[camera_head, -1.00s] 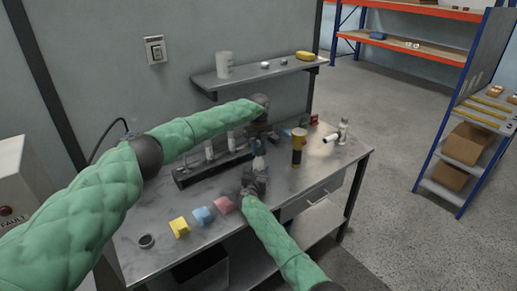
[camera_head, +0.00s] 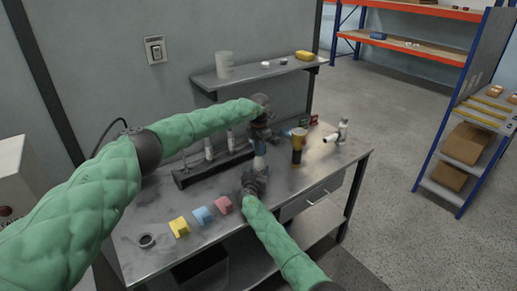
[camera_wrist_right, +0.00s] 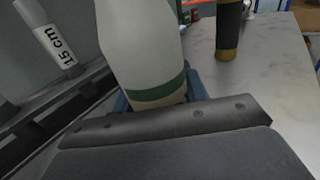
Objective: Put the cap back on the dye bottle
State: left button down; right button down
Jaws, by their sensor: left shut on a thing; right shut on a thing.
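The dye bottle (camera_head: 259,162) stands between my two grippers over the workbench. In the right wrist view it is a pale bottle (camera_wrist_right: 143,45) with a dark green band near its base. My right gripper (camera_head: 256,176) is shut on its lower part. My left gripper (camera_head: 261,134) is shut directly above the bottle top, pointing down. The cap is too small and hidden in the left gripper to make out. I cannot tell whether it touches the bottle.
A dark rack (camera_head: 213,168) with white tubes lies behind the bottle. A yellow-and-black cylinder (camera_head: 298,147) stands to the right, with a white fixture (camera_head: 342,131) beyond. Yellow (camera_head: 179,227), blue (camera_head: 203,215) and pink (camera_head: 223,205) blocks lie at the front. A wall shelf (camera_head: 255,75) hangs above.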

pick_arm(q)
jog(key=m, duration=0.7)
jog(key=shift+w+a, duration=0.1)
jog(key=m, duration=0.6)
jog(key=shift+m, duration=0.3)
jog(key=c, duration=1.1)
grip_release()
jog(key=shift+r, duration=2.25)
jog(key=shift+c, duration=0.5)
